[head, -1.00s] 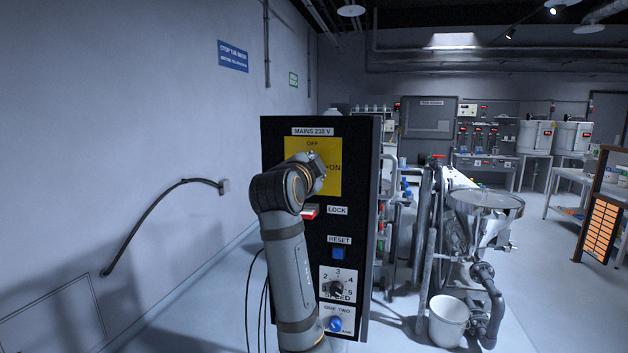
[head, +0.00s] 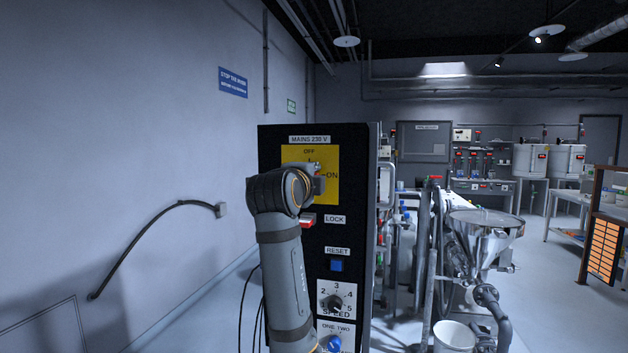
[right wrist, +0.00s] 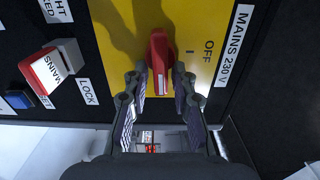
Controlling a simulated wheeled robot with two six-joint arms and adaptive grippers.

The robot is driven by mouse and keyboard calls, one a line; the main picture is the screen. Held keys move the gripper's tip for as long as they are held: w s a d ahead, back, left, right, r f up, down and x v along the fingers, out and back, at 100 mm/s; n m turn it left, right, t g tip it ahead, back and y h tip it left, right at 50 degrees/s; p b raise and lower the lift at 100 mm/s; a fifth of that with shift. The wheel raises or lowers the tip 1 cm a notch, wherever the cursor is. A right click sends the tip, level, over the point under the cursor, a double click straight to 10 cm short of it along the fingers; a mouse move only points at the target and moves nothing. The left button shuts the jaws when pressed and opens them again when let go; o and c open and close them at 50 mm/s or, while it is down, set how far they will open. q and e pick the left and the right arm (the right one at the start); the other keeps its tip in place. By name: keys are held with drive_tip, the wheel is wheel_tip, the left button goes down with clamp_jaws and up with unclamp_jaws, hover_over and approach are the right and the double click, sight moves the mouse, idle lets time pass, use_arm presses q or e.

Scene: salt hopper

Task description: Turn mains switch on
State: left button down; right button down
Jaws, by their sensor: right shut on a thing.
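The mains switch is a red handle (right wrist: 160,60) on a yellow plate (head: 325,190) near the top of a black panel (head: 350,220). In the right wrist view its white mark points down the picture, at a right angle to the OFF label. In the head view the handle is mostly hidden by my right gripper (head: 319,180), and the ON label (head: 332,175) is just right of it. My right gripper, also in the right wrist view (right wrist: 160,78), is shut on the handle, one finger each side. My left gripper is not in view.
Below the switch are a red-and-white lock switch (head: 306,220), a blue reset button (head: 336,265), a speed dial (head: 335,302) and a blue knob (head: 333,343). A steel hopper (head: 484,230) stands to the right. A wall cable (head: 140,240) hangs at left.

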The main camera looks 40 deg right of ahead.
drive_tip(key=shift+r, duration=0.2)
drive_tip(key=c, duration=1.5)
unclamp_jaws()
drive_tip(key=shift+o, duration=0.7)
drive_tip(key=shift+w, duration=0.1)
drive_tip(key=shift+w+f, duration=0.2)
drive_tip(key=shift+w, duration=0.05)
drive_tip(key=shift+s+a, duration=0.1)
drive_tip(key=shift+a, duration=0.05)
drive_tip(key=v, duration=0.7)
drive_tip(key=shift+s, duration=0.1)
